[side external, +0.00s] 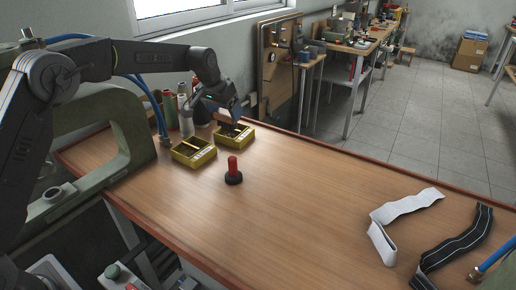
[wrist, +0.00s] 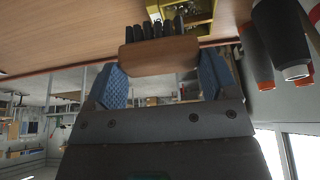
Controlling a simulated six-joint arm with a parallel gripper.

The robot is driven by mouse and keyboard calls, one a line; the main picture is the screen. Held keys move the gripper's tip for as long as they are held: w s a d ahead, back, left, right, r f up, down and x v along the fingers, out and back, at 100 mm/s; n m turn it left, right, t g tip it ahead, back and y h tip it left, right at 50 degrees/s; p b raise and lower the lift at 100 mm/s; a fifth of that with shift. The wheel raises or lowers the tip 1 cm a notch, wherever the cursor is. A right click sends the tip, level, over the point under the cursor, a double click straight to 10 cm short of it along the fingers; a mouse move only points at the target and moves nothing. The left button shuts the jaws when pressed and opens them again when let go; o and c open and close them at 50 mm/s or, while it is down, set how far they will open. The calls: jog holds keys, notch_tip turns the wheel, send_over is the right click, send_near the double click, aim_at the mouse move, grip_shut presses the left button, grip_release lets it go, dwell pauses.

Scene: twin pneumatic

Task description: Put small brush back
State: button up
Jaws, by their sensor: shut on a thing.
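My gripper (wrist: 160,78) is shut on the small brush (wrist: 158,54), with a blue-padded finger at each end of its brown wooden block. Its dark bristles (wrist: 165,28) point away from the wrist. In the side view my gripper (side external: 222,112) is at the table's far side, with the brush just above the right yellow box (side external: 240,143). The bristles overlap this box in the picture; whether they touch it I cannot tell. A second yellow box (side external: 203,159) with a divider stands to its left. A yellow box wall (wrist: 208,28) also shows behind the bristles in the wrist view.
A red-handled tool with a black base (side external: 233,168) stands upright in front of the boxes. Thread spools (side external: 185,115) stand behind them, close to my gripper. A white strip (side external: 385,238) and a black striped strip (side external: 455,245) lie at right. The table's middle is clear.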

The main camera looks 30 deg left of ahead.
jog(key=shift+w+d+f, duration=0.6)
jog(key=shift+d+f, duration=0.9)
jog(key=shift+f, duration=0.1)
jog(key=shift+w+d+f, duration=0.6)
jog(key=shift+d+f, duration=0.85)
jog(key=shift+f, duration=0.2)
jog(key=shift+w+d+f, duration=0.6)
jog(key=shift+d+f, duration=0.9)
jog(key=shift+f, duration=0.1)
jog(key=shift+f, duration=0.1)
jog(key=o, duration=0.9)
jog(key=shift+f, duration=0.1)
